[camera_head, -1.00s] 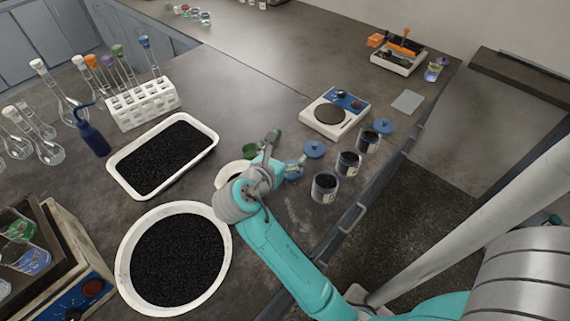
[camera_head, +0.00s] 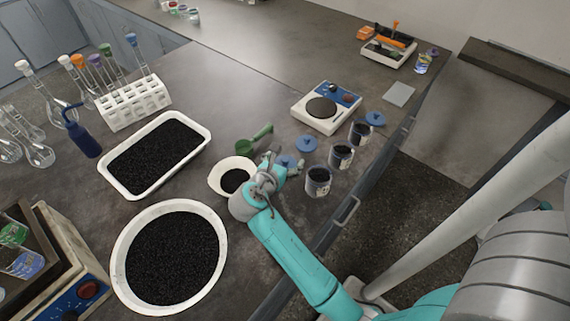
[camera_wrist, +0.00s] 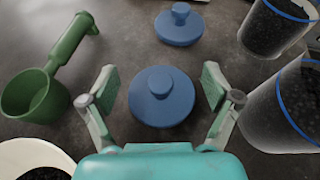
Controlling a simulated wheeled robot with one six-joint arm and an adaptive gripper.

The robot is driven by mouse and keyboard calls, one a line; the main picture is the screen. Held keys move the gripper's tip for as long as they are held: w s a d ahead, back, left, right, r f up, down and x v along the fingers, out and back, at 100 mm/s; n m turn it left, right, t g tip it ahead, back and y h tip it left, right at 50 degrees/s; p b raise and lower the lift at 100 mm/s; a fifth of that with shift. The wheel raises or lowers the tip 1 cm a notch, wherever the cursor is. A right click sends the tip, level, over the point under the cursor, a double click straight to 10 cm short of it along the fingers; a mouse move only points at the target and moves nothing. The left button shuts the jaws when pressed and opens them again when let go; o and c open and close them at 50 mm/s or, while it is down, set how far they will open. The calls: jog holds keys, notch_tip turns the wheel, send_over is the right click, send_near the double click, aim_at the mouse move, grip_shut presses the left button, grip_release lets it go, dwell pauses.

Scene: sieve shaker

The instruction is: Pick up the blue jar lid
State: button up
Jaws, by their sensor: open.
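Three blue jar lids lie on the dark bench beside the jars. The nearest blue lid (camera_wrist: 162,97) shows in the wrist view between the two fingers of my open gripper (camera_wrist: 160,92), its round knob facing up. In the head view this lid (camera_head: 287,162) is partly hidden by my gripper (camera_head: 277,168). A second blue lid (camera_wrist: 179,25) lies farther off, and it also shows in the head view (camera_head: 307,143). The third lid (camera_head: 375,118) lies farther right.
Three jars of black grains, the nearest jar (camera_head: 317,181) among them, stand right of my gripper. A green scoop (camera_wrist: 50,80) and a white bowl (camera_wrist: 22,152) lie to its left. A balance (camera_head: 327,107) stands beyond; a large round pan (camera_head: 119,262) is at left.

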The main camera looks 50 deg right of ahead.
jog(key=shift+x, duration=1.25)
grip_shut()
